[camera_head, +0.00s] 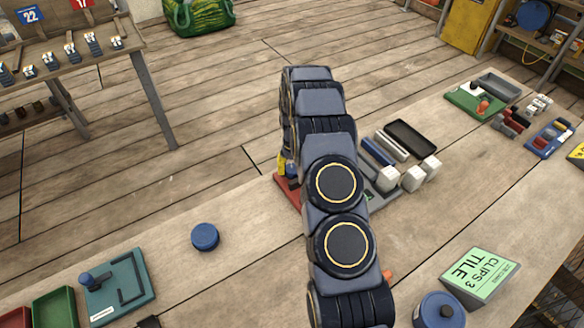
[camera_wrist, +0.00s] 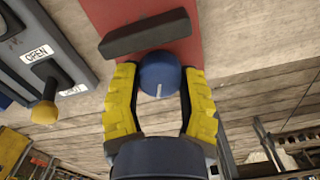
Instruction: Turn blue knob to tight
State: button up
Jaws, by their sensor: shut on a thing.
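The blue knob (camera_wrist: 159,72) sits on a red plate (camera_wrist: 105,12) in the wrist view, with a short white mark on its side nearest my gripper. A dark grey bar (camera_wrist: 150,38) lies across the plate just beyond the knob. My gripper (camera_wrist: 160,84) has its two yellow fingers on either side of the knob, closed on it. In the head view the knob (camera_head: 291,170) shows small beside a yellow finger, and the red plate (camera_head: 287,191) is partly hidden by my arm. No label for tight is readable.
A grey panel (camera_wrist: 35,50) with OPEN and SHUT labels and a yellow-tipped lever (camera_wrist: 45,108) stands left of the plate in the wrist view. White blocks (camera_head: 412,178) and a black tray (camera_head: 411,138) lie right of my arm. A blue disc (camera_head: 205,237) lies on the bench at left.

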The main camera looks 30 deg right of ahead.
aim_at(292, 168)
jog(key=o, duration=1.1)
jog(key=shift+o, duration=0.2)
notch_tip(292, 168, up, 12)
